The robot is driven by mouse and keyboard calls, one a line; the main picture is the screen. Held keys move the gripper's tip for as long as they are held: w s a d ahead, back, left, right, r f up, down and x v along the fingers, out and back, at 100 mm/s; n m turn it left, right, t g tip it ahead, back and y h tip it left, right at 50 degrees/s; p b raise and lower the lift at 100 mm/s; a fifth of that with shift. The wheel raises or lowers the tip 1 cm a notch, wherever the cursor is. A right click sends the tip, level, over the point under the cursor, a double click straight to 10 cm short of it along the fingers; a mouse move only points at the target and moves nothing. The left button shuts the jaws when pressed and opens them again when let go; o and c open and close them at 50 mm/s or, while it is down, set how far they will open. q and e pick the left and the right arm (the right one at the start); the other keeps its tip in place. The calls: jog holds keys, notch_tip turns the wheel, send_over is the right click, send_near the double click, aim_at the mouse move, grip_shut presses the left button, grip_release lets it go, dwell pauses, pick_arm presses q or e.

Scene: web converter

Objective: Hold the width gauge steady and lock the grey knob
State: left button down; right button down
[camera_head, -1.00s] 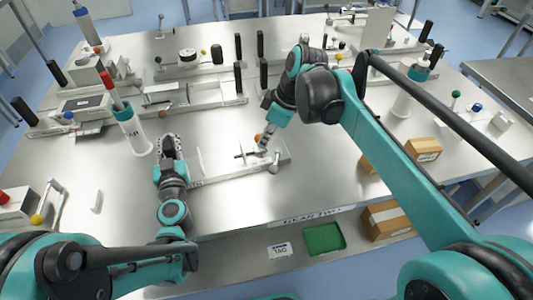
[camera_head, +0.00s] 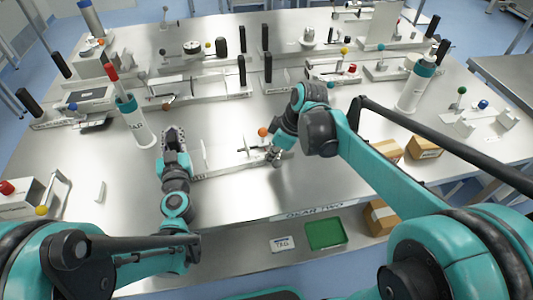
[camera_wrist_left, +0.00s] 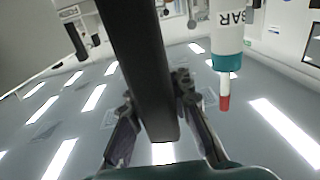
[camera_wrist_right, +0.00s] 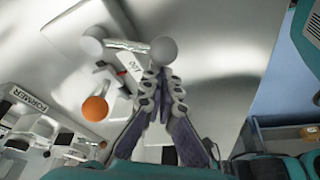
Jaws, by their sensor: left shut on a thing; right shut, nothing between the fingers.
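The width gauge (camera_head: 240,166) lies on the steel table in the middle of the head view, a long pale base with an upright plate. An orange ball (camera_head: 263,132) stands at its far side; it also shows in the right wrist view (camera_wrist_right: 95,108). My left gripper (camera_head: 173,138) is at the gauge's left end, shut on a dark bar (camera_wrist_left: 138,60), apparently the gauge's handle. My right gripper (camera_head: 274,157) is at the gauge's right end, shut and empty. In the right wrist view its fingertips (camera_wrist_right: 160,82) are just below the grey knob (camera_wrist_right: 163,50); contact is unclear.
A white bottle with a red tip (camera_head: 136,122) stands left of the gauge. Other fixtures with black handles (camera_head: 241,75) line the back. Cardboard boxes (camera_head: 424,147) are at the right. A green tray (camera_head: 326,234) is on the lower shelf. The table in front of the gauge is clear.

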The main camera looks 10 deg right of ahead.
jog(key=shift+s+d+n, duration=0.3)
jog(key=shift+d+n, duration=0.1)
jog(key=shift+n, duration=0.3)
jog(key=shift+s+d+n+g+y, duration=0.35)
jog(key=shift+d+n+g, duration=0.35)
jog(key=shift+n, duration=0.4)
jog(key=d+n, duration=0.2)
jog(key=shift+s+n+g, duration=0.25)
jog(key=shift+n+g, duration=0.05)
jog(key=shift+g, duration=0.1)
jog(key=shift+d, duration=0.8)
jog(key=shift+w+d, duration=0.2)
jog(key=shift+d, duration=1)
